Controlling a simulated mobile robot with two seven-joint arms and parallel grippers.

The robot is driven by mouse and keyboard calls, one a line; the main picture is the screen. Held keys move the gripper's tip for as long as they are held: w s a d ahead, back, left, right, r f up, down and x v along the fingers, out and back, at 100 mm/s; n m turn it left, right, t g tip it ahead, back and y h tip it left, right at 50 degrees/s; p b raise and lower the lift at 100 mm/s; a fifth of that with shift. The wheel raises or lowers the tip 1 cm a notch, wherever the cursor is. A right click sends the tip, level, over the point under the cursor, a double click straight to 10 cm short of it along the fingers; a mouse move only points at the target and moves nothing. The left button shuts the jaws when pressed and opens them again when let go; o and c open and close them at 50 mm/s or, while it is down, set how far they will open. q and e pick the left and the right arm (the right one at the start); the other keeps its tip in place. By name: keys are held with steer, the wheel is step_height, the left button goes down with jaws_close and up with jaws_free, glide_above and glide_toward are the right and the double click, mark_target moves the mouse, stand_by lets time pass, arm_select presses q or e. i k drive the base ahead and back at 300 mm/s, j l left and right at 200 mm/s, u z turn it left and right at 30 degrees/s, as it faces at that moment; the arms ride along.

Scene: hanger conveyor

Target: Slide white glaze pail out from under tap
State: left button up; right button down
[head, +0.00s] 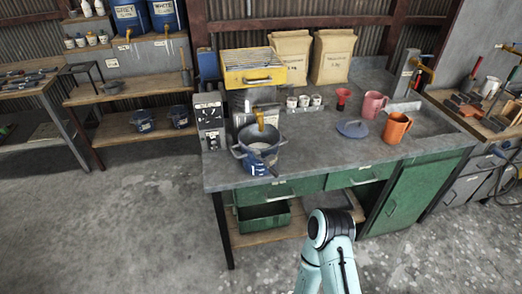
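A blue pail (178,116) with a pale label stands on the lower left shelf, below the blue drum marked WHITE (166,14) and its small brass tap (167,29). A similar blue pail (142,121) stands to its left, below the drum marked GREY (130,16). Their labels are too small to read. A larger blue, two-handled pot (257,163) with pale contents sits on the bench's left end, with an amber tap-like piece (260,119) over it. Neither gripper is in view; only a teal arm link of mine shows at the bottom.
The grey bench (300,165) holds a yellow grated box (253,78), two paper sacks (290,57), small cups, a blue lid (352,128), a pink mug (374,104) and an orange mug (396,127). The floor (110,220) at front left is clear.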

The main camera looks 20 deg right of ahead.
mark_target(253, 144)
steer(key=i+j+z, duration=0.15)
steer(key=z, duration=0.3)
steer(key=i+j+z, duration=0.15)
steer(key=z, duration=0.25)
steer(key=i+j+z, duration=0.1)
steer(key=j, duration=0.25)
steer(key=i+j+z, duration=0.1)
steer(key=i+j, duration=0.15)
steer(key=i+j+z, duration=0.1)
steer(key=j, duration=0.35)
